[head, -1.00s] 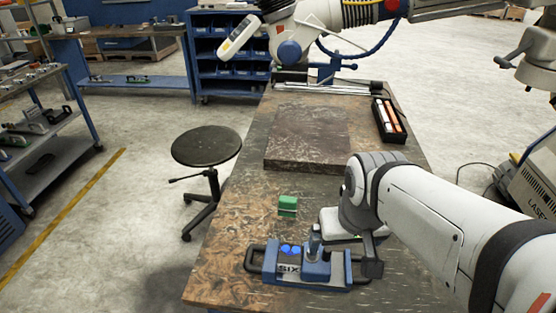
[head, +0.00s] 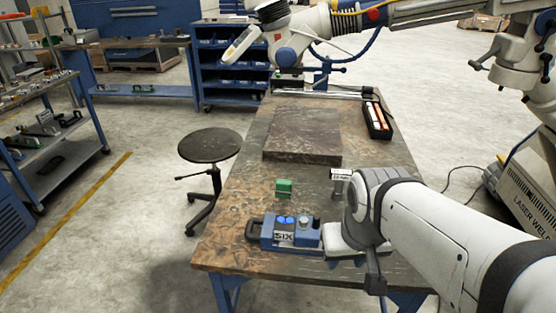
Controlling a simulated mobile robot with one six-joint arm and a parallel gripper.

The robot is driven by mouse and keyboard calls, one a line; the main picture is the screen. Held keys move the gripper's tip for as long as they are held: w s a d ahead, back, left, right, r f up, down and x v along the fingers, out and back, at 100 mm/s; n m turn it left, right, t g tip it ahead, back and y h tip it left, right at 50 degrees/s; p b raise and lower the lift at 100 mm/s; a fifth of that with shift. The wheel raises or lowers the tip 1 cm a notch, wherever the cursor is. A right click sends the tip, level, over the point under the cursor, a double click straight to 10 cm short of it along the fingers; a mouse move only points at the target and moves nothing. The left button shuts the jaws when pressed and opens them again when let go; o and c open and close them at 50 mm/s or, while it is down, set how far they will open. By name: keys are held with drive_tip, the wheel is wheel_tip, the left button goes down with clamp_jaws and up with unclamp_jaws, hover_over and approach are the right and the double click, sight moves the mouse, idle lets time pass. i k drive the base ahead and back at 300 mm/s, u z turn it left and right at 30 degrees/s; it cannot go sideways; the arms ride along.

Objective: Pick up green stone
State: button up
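The green stone (head: 284,188) is a small green block on the brown, worn table top (head: 235,215). It stands behind the blue device marked SIX (head: 284,238) and in front of the dark slab. Its top and front show and nothing touches it. My arm reaches in from the right, and my gripper (head: 375,284) is at its end, to the right of the stone and nearer to me. A gap of table lies between them.
A dark stone slab (head: 303,136) lies farther back. A black tray with orange and white sticks (head: 378,121) is at the right edge. A grey labelled piece (head: 341,183) stands between stone and wrist. A round stool (head: 210,146) is left of the table. Another arm hangs above the back.

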sight(283, 188)
drive_tip(key=z, duration=1.6)
drive_tip(key=k, duration=0.65)
drive_tip(key=u, duration=1.15)
drive_tip(key=i, duration=1)
drive_tip(key=u, duration=0.05)
